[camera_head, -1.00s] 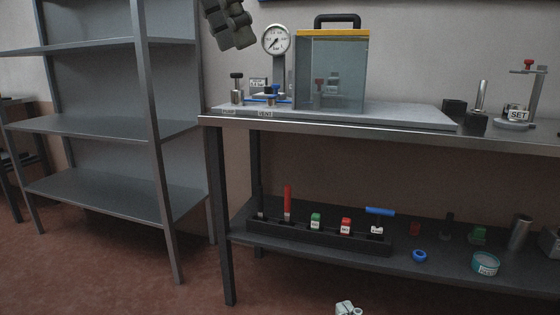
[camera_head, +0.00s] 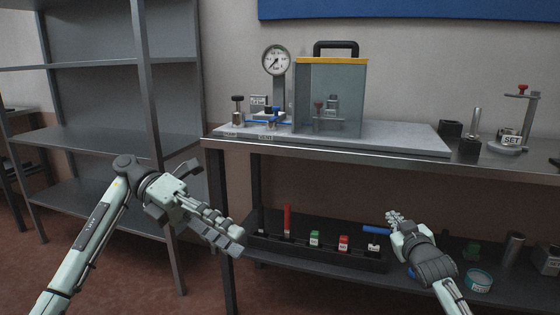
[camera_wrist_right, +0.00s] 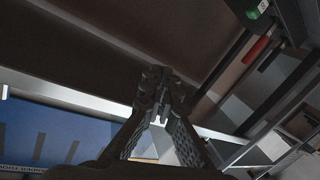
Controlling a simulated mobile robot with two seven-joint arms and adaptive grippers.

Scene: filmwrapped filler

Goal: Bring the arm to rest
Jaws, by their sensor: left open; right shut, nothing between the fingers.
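My left arm (camera_head: 88,236) reaches in from the lower left in the head view, bent at the elbow. Its gripper (camera_head: 232,233) is open and empty, in front of the gap between the shelf rack and the workbench. My right arm (camera_head: 450,292) comes in from the lower right. Its gripper (camera_head: 393,217) is shut and empty, in front of the bench's lower shelf and close to the blue-handled tool (camera_head: 376,230) in the picture. In the right wrist view the fingers (camera_wrist_right: 163,92) come together with nothing between them.
A workbench (camera_head: 390,153) carries a clear box with a yellow rim (camera_head: 328,97), a gauge (camera_head: 277,60) and a stand marked SET (camera_head: 511,140). Its lower shelf holds a black rack (camera_head: 320,255) and a teal ring (camera_head: 479,281). A grey shelf rack (camera_head: 148,100) stands left.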

